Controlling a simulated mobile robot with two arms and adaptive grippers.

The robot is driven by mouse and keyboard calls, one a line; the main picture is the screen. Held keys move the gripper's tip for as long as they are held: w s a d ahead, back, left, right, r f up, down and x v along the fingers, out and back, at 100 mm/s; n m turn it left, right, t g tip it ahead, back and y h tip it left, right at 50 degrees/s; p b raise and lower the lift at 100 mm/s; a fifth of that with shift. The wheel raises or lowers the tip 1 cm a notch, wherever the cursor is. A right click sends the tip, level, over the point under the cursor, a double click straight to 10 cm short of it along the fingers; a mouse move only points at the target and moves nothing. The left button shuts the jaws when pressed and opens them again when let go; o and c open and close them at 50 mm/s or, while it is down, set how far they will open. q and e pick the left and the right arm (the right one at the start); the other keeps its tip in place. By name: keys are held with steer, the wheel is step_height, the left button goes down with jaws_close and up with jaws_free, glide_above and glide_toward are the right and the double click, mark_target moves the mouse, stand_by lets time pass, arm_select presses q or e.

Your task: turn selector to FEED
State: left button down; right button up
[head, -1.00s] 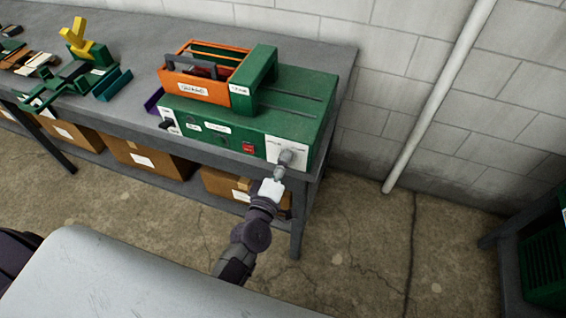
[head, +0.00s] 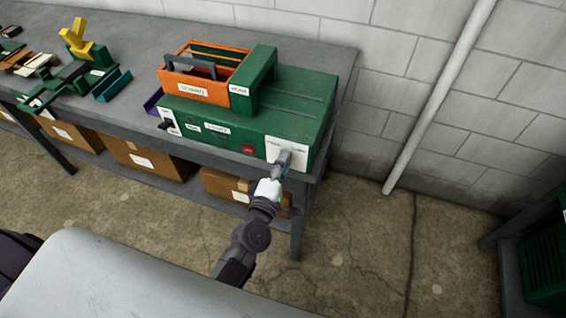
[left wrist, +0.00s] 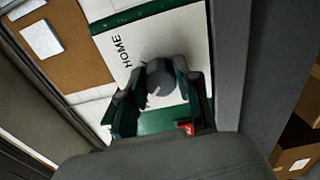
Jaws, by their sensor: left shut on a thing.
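The selector is a grey knob (head: 284,158) on a white plate (head: 274,148) at the right end of the green machine's front (head: 300,108). My left gripper (head: 280,168) reaches up to it from below and is shut on it. In the left wrist view the round grey knob (left wrist: 160,78) sits between the two dark fingers of my left gripper (left wrist: 162,92). The word HOME reads on the white plate (left wrist: 115,35) beside it. No FEED mark can be read, and the knob's pointer direction cannot be told. My right gripper is not in view.
A red button (head: 248,149) sits left of the plate. An orange tote (head: 200,88) and a green block (head: 258,80) stand on the machine. The grey bench (head: 135,45) holds green and yellow parts at left. Cardboard boxes (head: 150,160) lie below. A white pipe (head: 440,95) runs up the wall.

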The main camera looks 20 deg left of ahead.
arm_select(q)
steer(key=c, duration=0.8)
jaws_free()
steer(key=s, duration=1.2)
steer(key=shift+a, duration=0.2)
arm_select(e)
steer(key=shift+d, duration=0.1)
arm_select(q)
steer(key=shift+f, duration=0.1)
